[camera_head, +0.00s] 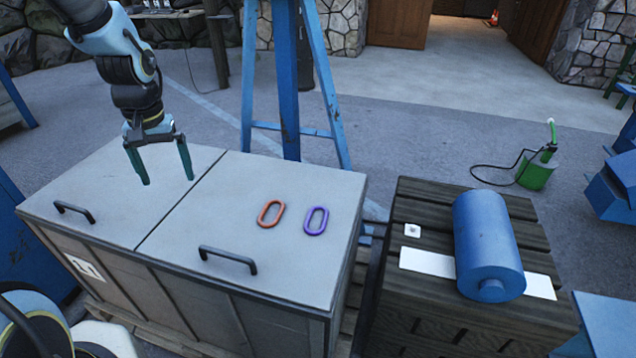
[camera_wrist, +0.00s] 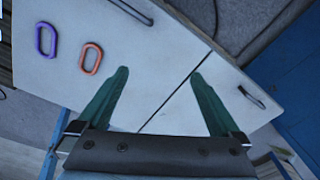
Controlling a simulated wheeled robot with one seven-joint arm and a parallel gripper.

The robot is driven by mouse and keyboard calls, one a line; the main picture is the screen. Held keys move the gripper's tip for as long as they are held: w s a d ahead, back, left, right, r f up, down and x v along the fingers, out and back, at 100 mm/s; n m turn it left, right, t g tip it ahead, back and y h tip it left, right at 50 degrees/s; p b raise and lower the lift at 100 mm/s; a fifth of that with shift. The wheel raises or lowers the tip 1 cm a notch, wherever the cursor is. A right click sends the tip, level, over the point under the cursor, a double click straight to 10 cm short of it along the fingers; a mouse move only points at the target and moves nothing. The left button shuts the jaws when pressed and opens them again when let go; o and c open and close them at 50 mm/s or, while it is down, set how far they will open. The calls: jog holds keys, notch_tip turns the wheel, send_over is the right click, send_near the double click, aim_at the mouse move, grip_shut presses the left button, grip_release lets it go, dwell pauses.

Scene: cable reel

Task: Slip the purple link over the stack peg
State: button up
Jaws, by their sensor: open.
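The purple link (camera_head: 308,220) is an oval ring lying flat on the right part of the grey chest top, and it also shows at the upper left in the wrist view (camera_wrist: 39,41). My gripper (camera_head: 168,180) is open and empty above the left part of the chest, well left of the link. Its green fingers also show apart in the wrist view (camera_wrist: 160,74). A small white plate with a tiny nub (camera_head: 412,230) sits on the dark wooden crate; I cannot tell whether this is the stack peg. No other peg is clear.
An orange link (camera_head: 263,215) lies just left of the purple one. The grey chest (camera_head: 110,185) has black handles (camera_head: 228,260) along its front. A blue cylinder (camera_head: 487,240) lies on a white strip across the dark crate (camera_head: 425,205). A blue ladder-like frame (camera_head: 287,80) stands behind the chest.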

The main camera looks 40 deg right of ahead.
jog(key=d+f+m, duration=0.1)
jog(key=d+f, duration=0.2)
jog(key=d, duration=0.5)
jog(key=m+p, duration=0.1)
jog(key=m, duration=0.3)
send_near(317, 221)
jog(key=shift+g, duration=0.4)
jog(key=shift+w+f+b, duration=0.2)
jog(key=shift+f+b, duration=1.15)
jog(key=shift+f, duration=0.35)
jog(key=shift+w+f+b, duration=0.2)
jog(key=shift+f+b, duration=1.1)
jog(key=shift+f, duration=0.45)
grip_shut()
jog(key=shift+r, duration=0.15)
